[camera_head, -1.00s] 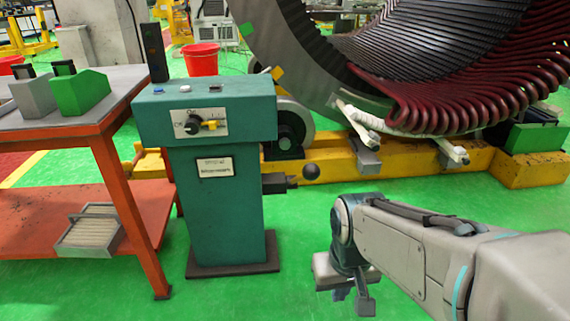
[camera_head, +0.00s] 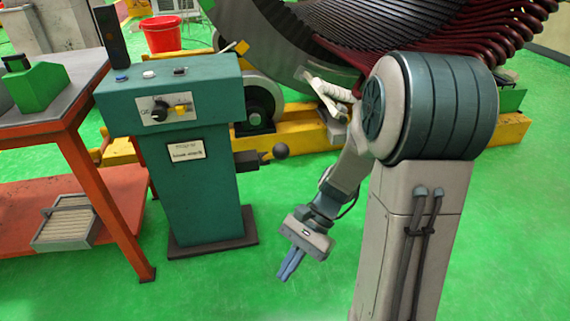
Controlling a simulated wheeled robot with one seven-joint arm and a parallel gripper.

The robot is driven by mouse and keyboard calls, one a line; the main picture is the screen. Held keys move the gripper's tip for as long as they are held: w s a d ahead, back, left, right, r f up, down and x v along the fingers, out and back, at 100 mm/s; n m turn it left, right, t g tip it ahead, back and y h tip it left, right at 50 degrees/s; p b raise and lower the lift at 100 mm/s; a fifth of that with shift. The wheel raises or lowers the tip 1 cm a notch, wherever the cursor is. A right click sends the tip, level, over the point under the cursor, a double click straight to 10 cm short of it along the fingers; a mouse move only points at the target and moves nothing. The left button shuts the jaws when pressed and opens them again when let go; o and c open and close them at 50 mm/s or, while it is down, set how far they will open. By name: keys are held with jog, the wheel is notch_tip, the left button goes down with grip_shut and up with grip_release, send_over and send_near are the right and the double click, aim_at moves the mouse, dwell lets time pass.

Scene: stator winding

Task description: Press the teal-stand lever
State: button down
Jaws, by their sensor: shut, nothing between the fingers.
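The teal stand (camera_head: 205,190) stands upright left of centre, on a dark base plate. Its lever, a short dark arm ending in a round dark ball knob (camera_head: 281,151), sticks out from its right side at about mid-height. My gripper (camera_head: 289,266) hangs to the right of the stand, lower in the picture than the knob and apart from it. Its fingers are together, point down and slightly left, and hold nothing. The lever is in full view.
An orange-legged table (camera_head: 100,200) with a green block (camera_head: 38,88) and a slatted tray (camera_head: 66,225) stands at left. A red bucket (camera_head: 161,35) is behind the stand. A yellow beam (camera_head: 305,140) carries the large stator behind. Green floor around my gripper is clear.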

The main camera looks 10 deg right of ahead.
jog(key=w+d+m+t+y+p, duration=0.2)
jog(key=w+m+t+y+p, duration=0.45)
jog(key=w+m+y, duration=0.65)
jog(key=w+d+f+m+t+h+p, duration=0.1)
jog(key=d+m+t+h, duration=0.4)
jog(key=m+t, duration=1.2)
jog(key=w+d+f+m, duration=0.1)
jog(key=d, duration=0.2)
jog(key=shift+w+d+f, duration=0.2)
jog(key=shift+d+f, duration=0.1)
jog(key=shift+f, duration=0.05)
jog(key=w+d+r+x, duration=0.1)
jog(key=d+x, duration=0.1)
jog(key=x, duration=1)
jog(key=shift+w+r+b, duration=0.15)
jog(key=shift+w+b, duration=0.25)
